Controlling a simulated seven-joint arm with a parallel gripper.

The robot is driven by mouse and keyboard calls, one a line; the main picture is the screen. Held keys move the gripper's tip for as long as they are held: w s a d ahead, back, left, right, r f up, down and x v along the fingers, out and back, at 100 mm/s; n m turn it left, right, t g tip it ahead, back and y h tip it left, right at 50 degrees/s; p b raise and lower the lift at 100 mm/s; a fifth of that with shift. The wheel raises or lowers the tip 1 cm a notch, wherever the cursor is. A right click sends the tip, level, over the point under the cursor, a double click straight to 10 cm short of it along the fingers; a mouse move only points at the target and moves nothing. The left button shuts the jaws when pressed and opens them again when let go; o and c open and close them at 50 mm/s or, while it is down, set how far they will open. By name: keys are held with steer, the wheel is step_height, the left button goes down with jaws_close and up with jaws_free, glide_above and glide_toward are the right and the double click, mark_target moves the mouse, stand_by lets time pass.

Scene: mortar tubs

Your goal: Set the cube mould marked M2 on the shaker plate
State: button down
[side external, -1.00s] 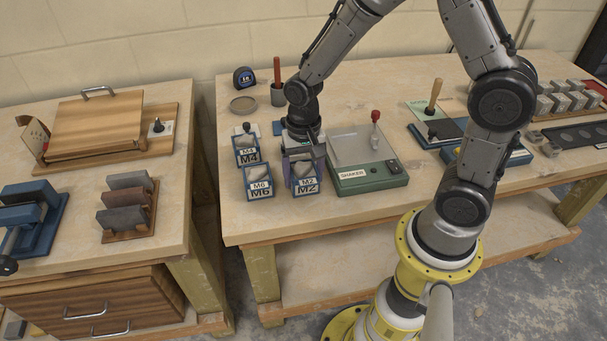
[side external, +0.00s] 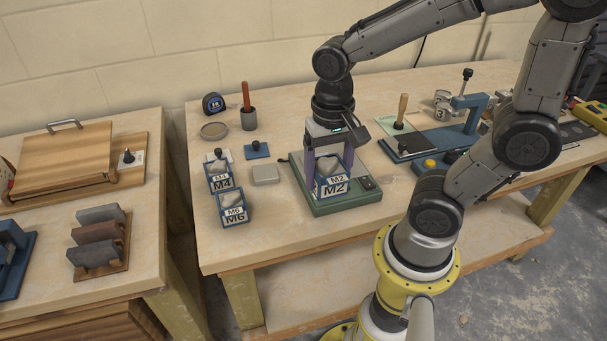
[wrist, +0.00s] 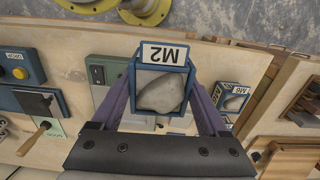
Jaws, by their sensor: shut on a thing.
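The M2 cube mould (side external: 333,186) is a blue-framed box with a grey filling and a white label. My gripper (side external: 329,168) is shut on it, with a purple finger on either side. In the side view the mould is over the front part of the green shaker (side external: 345,207). I cannot tell whether its base touches the plate. The mould also shows upright between my fingers in the wrist view (wrist: 162,92). Much of the shaker plate is hidden behind my gripper and the mould.
The M4 mould (side external: 220,182) and M6 mould (side external: 234,211) stand left of the shaker. A grey lidded block (side external: 265,174) sits between them and the shaker. A blue press (side external: 470,115) and a dark board (side external: 405,145) lie to the right. The bench front edge is clear.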

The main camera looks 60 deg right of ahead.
mark_target(346, 169)
steer(key=shift+s+r, duration=0.25)
steer(key=shift+s, duration=0.3)
steer(key=shift+s+r, duration=0.25)
steer(key=shift+s, duration=0.3)
steer(key=shift+s+r+n, duration=0.15)
steer(key=shift+s+n, duration=0.15)
steer(key=shift+n, duration=0.4)
steer(key=shift+s+d+r+n, duration=0.15)
steer(key=shift+d+r+n, duration=0.05)
steer(key=shift+d+n, duration=0.1)
steer(key=s+d+r+m, duration=0.1)
steer(key=s+d+r, duration=0.15)
steer(key=d, duration=0.45)
steer(key=shift+m, duration=0.6)
steer(key=w+d+f, duration=0.2)
steer(key=w+f, duration=0.1)
steer(key=w, duration=0.1)
steer(key=w+d+f, duration=0.2)
steer(key=w+f, duration=0.1)
steer(key=w, duration=0.1)
steer(key=w+d+f, duration=0.3)
steer(key=w, duration=0.1)
steer(key=shift+w, duration=0.15)
steer(key=shift+w+d+f, duration=0.1)
steer(key=shift+f, duration=0.75)
steer(key=shift+w+d+f, duration=0.1)
steer(key=shift+f, duration=0.75)
steer(key=shift+f, duration=0.1)
